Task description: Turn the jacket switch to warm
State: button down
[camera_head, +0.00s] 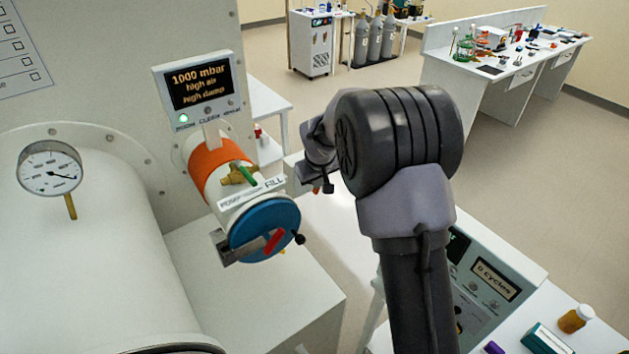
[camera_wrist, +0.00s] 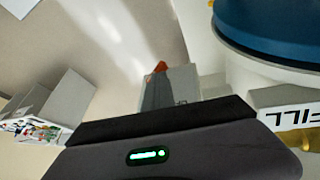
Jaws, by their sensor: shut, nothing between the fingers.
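I cannot make out a switch labelled as the jacket switch in either view. My gripper (camera_wrist: 163,72) shows in the wrist view with its grey fingers together and an orange-red tip, holding nothing. In the head view my arm stands right of the small side chamber, and its wrist end is beside the chamber, apart from it in the picture. The side chamber has an orange band (camera_head: 212,166), a blue round door (camera_head: 262,222) with a red handle, and a green-handled brass valve (camera_head: 240,175) above a label ending in FILL. The blue door also shows in the wrist view (camera_wrist: 275,28).
A display (camera_head: 200,86) reading 1000 mbar, high air, high damp hangs above the chamber. A round gauge (camera_head: 50,168) sits on the big white cylinder at left. A control box (camera_head: 495,275) showing 0 cycles stands at lower right, partly behind my arm. Floor beyond is open.

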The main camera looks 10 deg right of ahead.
jog(key=shift+w+d+r, duration=0.15)
jog(key=shift+d+r, duration=0.1)
jog(key=shift+d, duration=0.1)
dwell(0.3)
